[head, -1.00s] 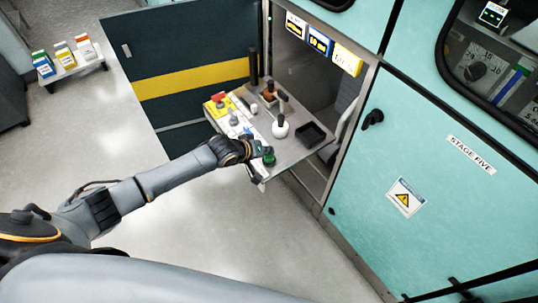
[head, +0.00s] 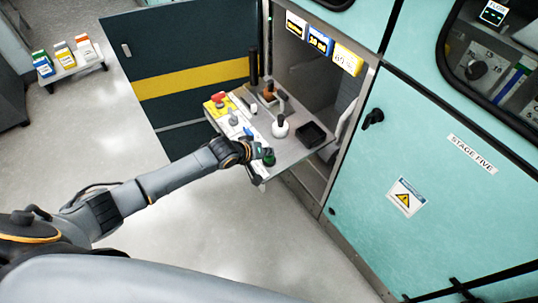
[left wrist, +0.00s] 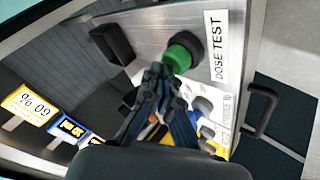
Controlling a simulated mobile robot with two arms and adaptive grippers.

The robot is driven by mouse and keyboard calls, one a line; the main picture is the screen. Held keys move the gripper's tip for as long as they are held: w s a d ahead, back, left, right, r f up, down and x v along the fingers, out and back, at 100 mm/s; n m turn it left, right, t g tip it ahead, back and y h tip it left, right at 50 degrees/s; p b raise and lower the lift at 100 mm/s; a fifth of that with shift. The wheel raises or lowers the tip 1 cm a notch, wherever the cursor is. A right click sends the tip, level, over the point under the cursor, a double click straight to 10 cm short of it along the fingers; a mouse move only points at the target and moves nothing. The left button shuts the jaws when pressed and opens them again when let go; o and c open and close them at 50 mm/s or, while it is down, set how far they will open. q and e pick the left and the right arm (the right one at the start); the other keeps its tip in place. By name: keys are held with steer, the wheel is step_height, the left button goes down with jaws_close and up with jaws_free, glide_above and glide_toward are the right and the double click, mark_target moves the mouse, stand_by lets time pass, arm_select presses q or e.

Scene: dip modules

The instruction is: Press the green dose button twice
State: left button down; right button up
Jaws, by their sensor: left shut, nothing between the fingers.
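The green dose button (head: 268,158) is a round green cap at the near corner of the pull-out panel. In the left wrist view the green dose button (left wrist: 184,52) sits on a dark collar beside a "DOSE TEST" label (left wrist: 220,48). My left gripper (head: 259,150) is shut and empty, right at the button in the head view. In the left wrist view its fingertips (left wrist: 157,72) lie just beside and partly in front of the button's lower edge. I cannot tell whether they touch it. My right gripper is not in view.
The panel (head: 298,150) also bears a red button (head: 217,97), a white round-based lever (head: 281,127) and a black tray (head: 311,133). Three small displays (head: 320,41) hang above. A teal cabinet (head: 440,190) stands at the right. The floor in front is clear.

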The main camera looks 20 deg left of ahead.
mark_target(267, 157)
arm_select(q)
steer(key=shift+f, duration=0.45)
stand_by(0.3)
steer(key=shift+r, duration=0.1)
steer(key=shift+r+p, duration=1)
step_height(267, 157, up, 5)
steer(key=p, duration=0.5)
steer(key=shift+r, duration=0.1)
stand_by(0.4)
